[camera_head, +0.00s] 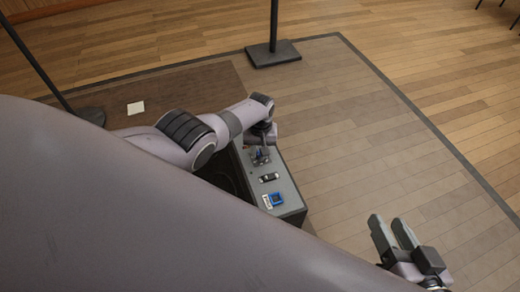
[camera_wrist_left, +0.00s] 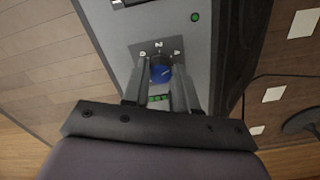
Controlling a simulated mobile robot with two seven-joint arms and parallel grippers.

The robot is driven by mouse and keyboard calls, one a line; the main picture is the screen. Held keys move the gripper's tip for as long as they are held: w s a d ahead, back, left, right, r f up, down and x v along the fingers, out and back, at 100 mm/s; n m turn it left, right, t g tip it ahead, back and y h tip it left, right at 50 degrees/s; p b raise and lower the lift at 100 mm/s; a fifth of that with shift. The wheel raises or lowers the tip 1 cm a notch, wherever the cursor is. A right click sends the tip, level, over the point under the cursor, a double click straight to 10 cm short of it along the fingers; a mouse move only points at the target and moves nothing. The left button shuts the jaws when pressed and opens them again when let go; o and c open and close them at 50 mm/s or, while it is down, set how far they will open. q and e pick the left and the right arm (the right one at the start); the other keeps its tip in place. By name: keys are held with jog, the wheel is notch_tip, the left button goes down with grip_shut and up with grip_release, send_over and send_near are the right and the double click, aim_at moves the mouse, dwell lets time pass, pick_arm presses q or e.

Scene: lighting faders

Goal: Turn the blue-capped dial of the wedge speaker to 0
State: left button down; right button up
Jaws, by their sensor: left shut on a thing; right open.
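The wedge speaker (camera_head: 289,194) stands on the floor, its grey control panel facing up; the panel also fills the middle of the left wrist view (camera_wrist_left: 118,32). The blue-capped dial (camera_wrist_left: 160,73) sits on a dark plate with small white marks, too small to read surely. My left gripper (camera_wrist_left: 160,78) is shut on the dial, one finger on each side. In the head view my left gripper (camera_head: 261,154) is over the panel's far part and mostly hides the dial. My right gripper (camera_head: 389,220) is open and empty, to the right of the speaker.
A blue square fitting (camera_head: 274,199) and a black fitting (camera_head: 269,177) are on the panel nearer me. A green light (camera_wrist_left: 195,17) shows beside the dial plate. A stand base (camera_head: 273,53) is at the back. The wooden floor to the right is clear.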

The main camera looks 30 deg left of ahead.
pick_arm(q)
jog(key=n, duration=0.5)
jog(key=shift+n, duration=0.3)
jog(key=n, duration=1.2)
jog(key=shift+n, duration=0.3)
jog(key=n, duration=0.4)
jog(key=c, duration=0.9)
grip_release()
